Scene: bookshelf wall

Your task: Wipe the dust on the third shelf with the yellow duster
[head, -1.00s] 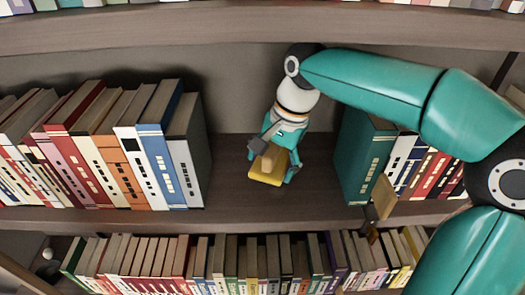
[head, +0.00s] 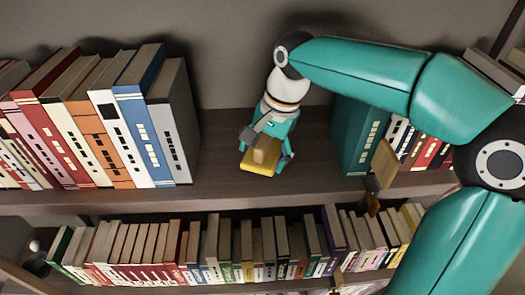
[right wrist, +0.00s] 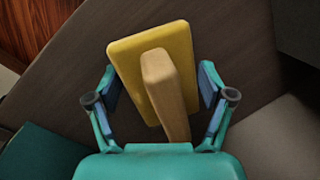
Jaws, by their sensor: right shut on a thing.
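The yellow duster (head: 257,164) has a flat yellow pad and a tan block-shaped handle. It is over the bare board of a shelf (head: 225,180), in the gap between two groups of books. My right gripper (head: 266,149) is shut on the duster from behind. In the right wrist view the duster's pad (right wrist: 122,52) is tilted between the fingers of my right gripper (right wrist: 160,85), with the handle facing the camera. I cannot tell whether the pad's underside touches the board. No dust can be made out. My left gripper is not in view.
Large books, the nearest a grey one (head: 176,130), stand left of the gap. A teal book (head: 355,135) and others stand on the right, close to my right arm. A small tan plate (head: 386,163) sits by the front edge. A lower shelf holds many smaller books (head: 245,250).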

